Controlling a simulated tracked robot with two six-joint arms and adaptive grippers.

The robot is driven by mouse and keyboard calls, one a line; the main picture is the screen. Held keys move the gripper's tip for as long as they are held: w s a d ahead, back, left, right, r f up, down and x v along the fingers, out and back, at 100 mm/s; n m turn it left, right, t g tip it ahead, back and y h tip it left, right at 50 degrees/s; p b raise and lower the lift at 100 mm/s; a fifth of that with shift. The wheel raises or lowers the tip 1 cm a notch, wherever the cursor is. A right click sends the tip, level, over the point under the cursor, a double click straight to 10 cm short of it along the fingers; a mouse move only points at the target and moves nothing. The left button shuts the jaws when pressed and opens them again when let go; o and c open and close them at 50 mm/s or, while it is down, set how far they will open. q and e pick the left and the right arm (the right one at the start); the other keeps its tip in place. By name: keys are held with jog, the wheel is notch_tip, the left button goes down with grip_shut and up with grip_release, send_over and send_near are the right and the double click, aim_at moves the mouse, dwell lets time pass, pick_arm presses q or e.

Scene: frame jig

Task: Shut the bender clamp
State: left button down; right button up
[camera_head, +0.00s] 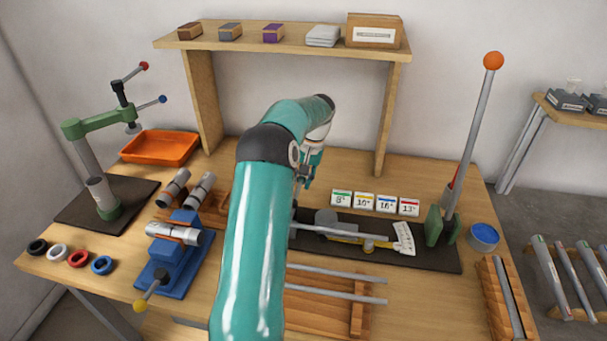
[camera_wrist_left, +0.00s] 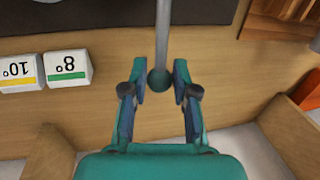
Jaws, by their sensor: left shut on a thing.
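The bender (camera_head: 435,255) is a dark base plate with grey and yellow parts and a white angle scale, right of centre in the head view. My left gripper (camera_head: 306,176) is behind the plate's left end, partly hidden by my teal arm. In the left wrist view my left gripper (camera_wrist_left: 159,82) is shut on the dark green ball knob (camera_wrist_left: 158,80) of a grey rod (camera_wrist_left: 162,30). The rod, apparently the clamp lever, runs from the knob toward the dark plate. My arm hides the clamp's foot in the head view. My right gripper is not in view.
Angle tiles (camera_head: 364,201) stand behind the bender. A tall lever with an orange ball (camera_head: 493,61) rises at its right end. A wooden shelf (camera_head: 290,43) spans the back. A blue vise (camera_head: 172,260) stands left; a wooden rack with rods (camera_head: 325,305) lies in front.

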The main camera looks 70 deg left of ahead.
pick_arm(q)
jog(key=shift+s+a, duration=0.1)
dwell(0.5)
jog(key=c, duration=1.2)
grip_release()
jog(key=shift+r, duration=0.15)
jog(key=r, duration=0.3)
jog(key=w+d+r, duration=0.1)
jog(key=r, duration=0.3)
jog(key=w+r, duration=0.1)
jog(key=r, duration=0.3)
jog(key=shift+d+r, duration=0.2)
jog(key=shift+s, duration=0.1)
